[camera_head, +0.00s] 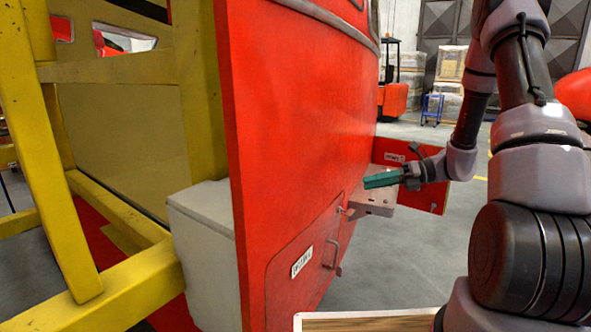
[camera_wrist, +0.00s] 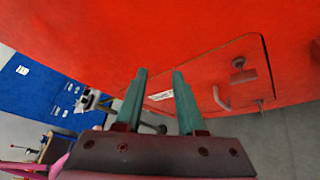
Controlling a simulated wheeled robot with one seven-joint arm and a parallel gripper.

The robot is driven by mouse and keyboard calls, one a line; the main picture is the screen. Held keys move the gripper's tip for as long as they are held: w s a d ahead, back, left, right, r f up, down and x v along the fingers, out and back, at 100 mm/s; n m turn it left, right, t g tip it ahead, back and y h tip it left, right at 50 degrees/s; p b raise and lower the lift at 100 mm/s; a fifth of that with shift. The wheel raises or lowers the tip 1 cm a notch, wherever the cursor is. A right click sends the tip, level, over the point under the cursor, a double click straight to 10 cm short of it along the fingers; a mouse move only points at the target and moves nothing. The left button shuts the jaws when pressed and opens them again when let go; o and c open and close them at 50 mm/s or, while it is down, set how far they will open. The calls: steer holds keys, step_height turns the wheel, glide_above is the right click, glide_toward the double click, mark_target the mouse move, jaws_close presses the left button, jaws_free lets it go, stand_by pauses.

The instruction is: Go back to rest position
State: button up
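My gripper (camera_head: 382,179) with teal fingers is stretched out beside the red nosecone (camera_head: 290,110). It is above a grey metal block (camera_head: 372,200) that sticks out near an opened red flap (camera_head: 425,195). In the wrist view, the two fingers of my gripper (camera_wrist: 160,76) stand apart with nothing between them, so it is open and empty. Behind them the red nosecone (camera_wrist: 130,40) fills the top of the view, with a closed hatch (camera_wrist: 215,78) and its handle. Whether the fingers touch anything is not clear in the head view.
A yellow frame (camera_head: 120,70) and a light grey box (camera_head: 205,215) stand left of the nosecone. A closed hatch (camera_head: 300,262) with a handle is low on its face. A wooden-topped surface (camera_head: 365,322) lies at the bottom. Open floor (camera_head: 410,255) lies to the right.

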steer(key=s+d+r+n+t+h, duration=0.2)
steer(key=s+r+n+t+h, duration=0.3)
steer(key=s+r+n+h, duration=0.7)
steer(key=s+r+n, duration=0.8)
steer(key=r+n, duration=0.3)
steer(key=n, duration=0.2)
steer(key=shift+s+d+r+h, duration=0.15)
steer(key=shift+s+r+h, duration=0.1)
steer(key=shift+s+h, duration=0.15)
stand_by(0.4)
